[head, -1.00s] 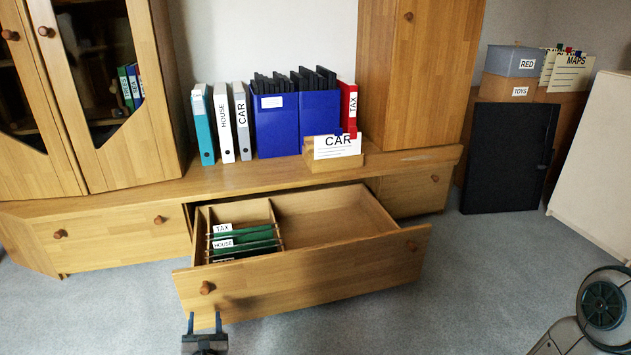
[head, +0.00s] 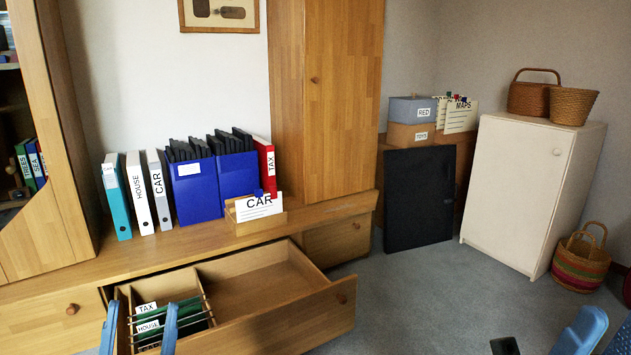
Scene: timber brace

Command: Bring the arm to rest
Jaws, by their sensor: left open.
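My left gripper (head: 140,326) shows at the lower left of the head view. Its two blue fingers stand apart, open, in front of the pulled-out drawer (head: 285,318). Nothing shows held between them. Behind the fingers, inside the drawer, hang green files with TAX and HOUSE tabs (head: 150,318); the fingers partly cover them. Whether the fingers touch the drawer front is not clear. At the bottom right edge, blue and dark parts that look like my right gripper (head: 548,340) are cut off by the frame, so its jaws cannot be read.
The drawer juts out from the low wooden cabinet (head: 190,250). On top stand binders (head: 140,195), blue file boxes (head: 197,190) and a CAR card holder (head: 258,214). A white cupboard (head: 530,190) and striped basket (head: 580,262) stand right. Carpet (head: 430,290) between is clear.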

